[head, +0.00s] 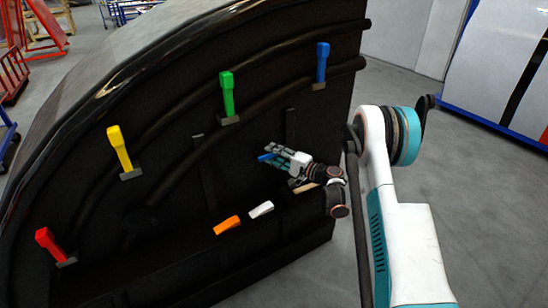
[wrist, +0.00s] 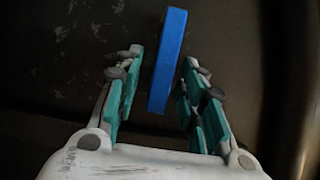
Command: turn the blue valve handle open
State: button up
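A blue handle (head: 322,62) stands upright at the upper right of the dark curved panel in the head view. A second blue piece (head: 265,157) shows lower down, at the tips of my gripper (head: 281,154). In the wrist view, a long blue bar (wrist: 167,62) stands slightly tilted between the fingertips of my gripper (wrist: 164,62). Both fingers are apart, with a narrow gap on each side of the bar. The bar's lower end shows between the fingers. I cannot tell how this bar is mounted; its base is not clear in either view.
Green (head: 227,95), yellow (head: 120,149) and red (head: 47,243) handles stand along the panel's pipes. Orange (head: 227,225) and white (head: 261,209) handles sit on the lower ledge. Grey floor (head: 450,190) is open at right.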

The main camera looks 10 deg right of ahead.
jog(key=shift+a, duration=0.1)
grip_shut()
